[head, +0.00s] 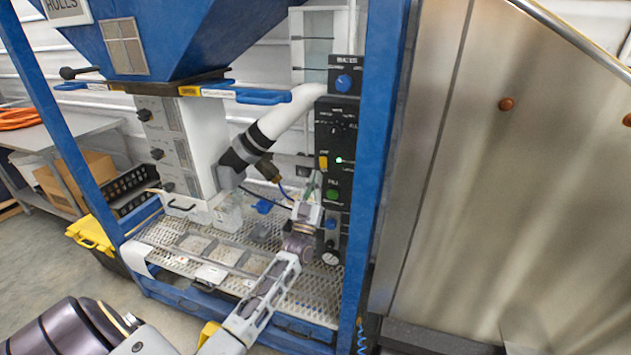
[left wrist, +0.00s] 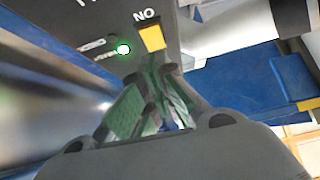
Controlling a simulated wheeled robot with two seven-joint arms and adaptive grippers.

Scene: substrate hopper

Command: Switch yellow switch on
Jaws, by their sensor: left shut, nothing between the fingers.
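The yellow switch (head: 323,162) is on the black control panel (head: 337,120), on its left side, beside a lit green light (head: 339,160). In the left wrist view the yellow switch (left wrist: 152,38) sits by a label reading "NO", with the glowing green light (left wrist: 123,49) to its left. My left gripper (head: 309,182) is shut and empty, just below and left of the switch in the head view. Its green-padded fingertips (left wrist: 160,72) lie close to the switch in the wrist view; I cannot tell whether they touch it. My right gripper is not in view.
A green button (head: 333,194) and blue knob (head: 343,83) are on the same panel. A blue frame post (head: 374,170) stands right of it. A white hose (head: 285,118) is to the left, above a perforated metal platform (head: 312,283). A steel cabinet (head: 510,180) fills the right.

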